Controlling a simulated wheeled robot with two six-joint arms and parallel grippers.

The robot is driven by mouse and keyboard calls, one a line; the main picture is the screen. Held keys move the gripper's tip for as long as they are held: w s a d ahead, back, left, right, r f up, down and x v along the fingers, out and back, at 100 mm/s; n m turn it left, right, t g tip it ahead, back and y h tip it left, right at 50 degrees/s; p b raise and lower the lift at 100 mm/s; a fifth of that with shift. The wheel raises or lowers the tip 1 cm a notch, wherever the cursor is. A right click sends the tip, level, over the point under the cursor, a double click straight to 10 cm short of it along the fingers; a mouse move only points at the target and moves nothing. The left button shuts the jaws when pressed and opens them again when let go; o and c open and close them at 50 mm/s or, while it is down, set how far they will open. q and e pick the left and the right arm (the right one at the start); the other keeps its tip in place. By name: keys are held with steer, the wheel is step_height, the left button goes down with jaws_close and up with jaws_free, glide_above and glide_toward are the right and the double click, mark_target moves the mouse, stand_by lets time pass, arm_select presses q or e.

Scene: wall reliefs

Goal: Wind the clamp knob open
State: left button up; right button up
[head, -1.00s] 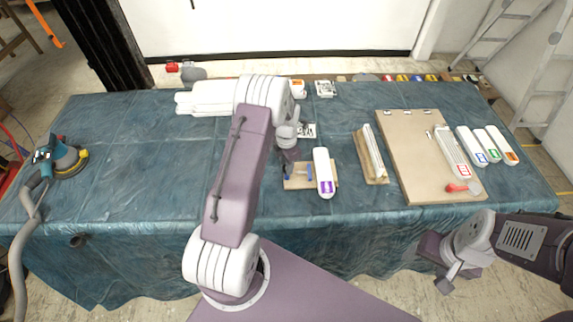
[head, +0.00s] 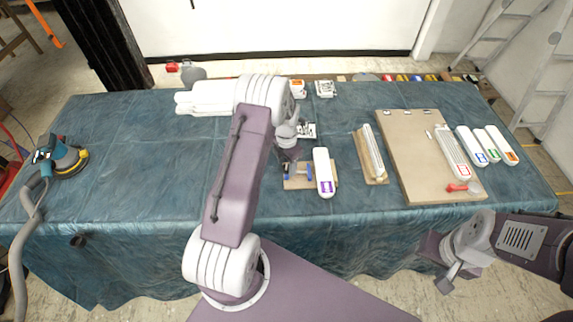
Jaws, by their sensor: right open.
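A small wooden board (head: 298,184) lies on the table in the middle of the head view, with small blue parts (head: 310,171) on it that may belong to the clamp. The knob itself is too small or too hidden to make out. My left gripper (head: 287,167) is at the board's back left part, over the blue parts. Its arm partly covers this spot, and I cannot tell its jaw state. My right gripper (head: 437,264) is open and empty in front of the table's right part.
A grooved piece on a wooden base (head: 371,158) and a large board (head: 412,160) with a red-handled tool (head: 459,188) lie to the right. A sander (head: 62,158) sits far left. The table's left middle is clear.

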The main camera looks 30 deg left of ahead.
mark_target(287, 167)
arm_select(q)
step_height(287, 167, up, 9)
steer(key=shift+b, duration=0.45)
stand_by(0.4)
steer(key=s+d+r+m+t, duration=0.1)
steer(key=s+d+r+m, duration=0.4)
steer(key=d+r, duration=0.3)
steer(key=s+d+f+m, duration=0.1)
steer(key=s+m, duration=0.6)
steer(key=m, duration=0.6)
steer(key=s+d+f+m, duration=0.2)
steer(key=s+m, duration=0.4)
steer(key=m, duration=0.7)
steer(key=shift+s+d+f, duration=0.15)
steer(key=shift+s+f, duration=0.15)
steer(key=shift+s, duration=0.05)
